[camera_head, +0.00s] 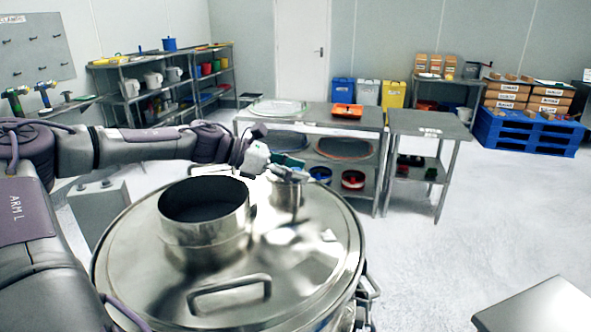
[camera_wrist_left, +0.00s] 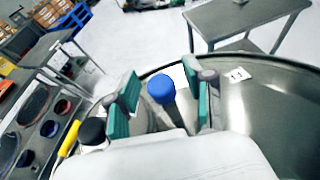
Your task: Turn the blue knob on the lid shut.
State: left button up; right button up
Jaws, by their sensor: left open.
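The steel lid (camera_head: 320,240) covers the round sifter drum in front of me and also fills the right of the left wrist view (camera_wrist_left: 275,110). The blue knob (camera_wrist_left: 161,88) shows in the left wrist view, between the two teal finger pads of my left gripper (camera_wrist_left: 160,98). Those fingers are open, with gaps to the knob. In the head view my left gripper (camera_head: 284,165) is at the lid's far side, by a short steel fitting (camera_head: 286,190); I cannot make out the blue knob there. My right gripper is not in view.
An open steel collar (camera_head: 205,210) rises from the lid's left half, with a bar handle (camera_head: 228,290) at its near edge. Behind the drum stand a steel table (camera_head: 365,117) and a smaller one (camera_head: 430,125).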

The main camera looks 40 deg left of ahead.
pick_arm(q)
grip_shut()
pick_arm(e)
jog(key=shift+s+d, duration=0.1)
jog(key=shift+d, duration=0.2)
